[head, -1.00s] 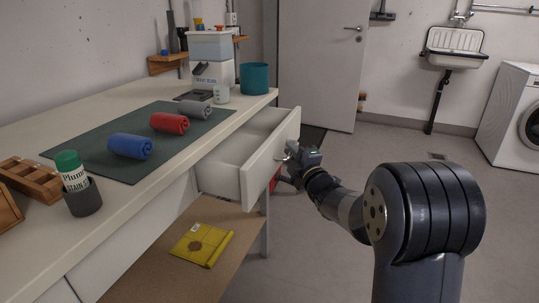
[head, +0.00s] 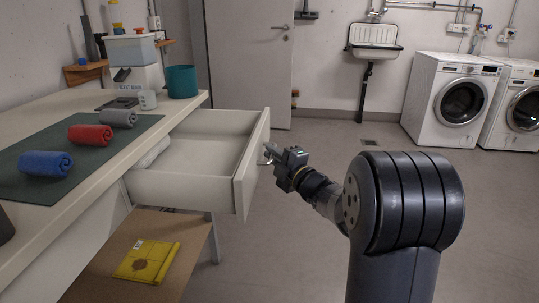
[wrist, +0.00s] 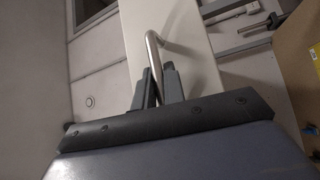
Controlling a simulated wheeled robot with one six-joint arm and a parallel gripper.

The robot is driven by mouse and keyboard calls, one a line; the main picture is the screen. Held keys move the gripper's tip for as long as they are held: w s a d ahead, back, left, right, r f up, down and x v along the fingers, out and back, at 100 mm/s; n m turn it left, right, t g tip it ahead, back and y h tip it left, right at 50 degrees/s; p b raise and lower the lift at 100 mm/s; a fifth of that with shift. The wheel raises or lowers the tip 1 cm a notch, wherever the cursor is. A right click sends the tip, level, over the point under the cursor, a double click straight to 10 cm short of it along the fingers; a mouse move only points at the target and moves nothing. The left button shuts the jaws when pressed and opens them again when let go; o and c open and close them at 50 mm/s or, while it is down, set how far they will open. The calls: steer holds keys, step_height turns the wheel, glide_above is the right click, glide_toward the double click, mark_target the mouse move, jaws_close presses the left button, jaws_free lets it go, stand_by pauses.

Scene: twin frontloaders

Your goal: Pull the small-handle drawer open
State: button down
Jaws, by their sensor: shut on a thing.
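The white drawer (head: 243,177) stands well out from the workbench in the head view, and its inside shows. A pale folded item lies at its back left. Its small metal handle (wrist: 152,48) is on the front panel and shows clearly in the wrist view. My gripper (head: 270,152) is at the outer face of the drawer front. In the wrist view my gripper (wrist: 158,86) has its two fingers closed around the handle bar. The fingertips are small and partly hidden in the head view.
The bench top (head: 30,238) holds a green mat (head: 85,157) with blue, red and grey rolled cloths, a teal pot (head: 181,82) and a dispenser. A yellow packet (head: 147,262) lies on the lower shelf. The floor to the right is clear up to the washing machines (head: 452,100).

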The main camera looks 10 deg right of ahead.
steer(key=c, duration=1.5)
jaws_free()
steer(key=p+v, duration=0.1)
steer(key=v, duration=0.9)
steer(key=shift+s, duration=0.35)
steer(key=shift+w+f, duration=0.1)
steer(key=shift+f, duration=0.05)
steer(key=b+x, duration=0.1)
steer(key=x, duration=0.9)
steer(key=shift+w, duration=0.3)
steer(key=shift+w+a, duration=0.1)
steer(key=shift+a, duration=0.2)
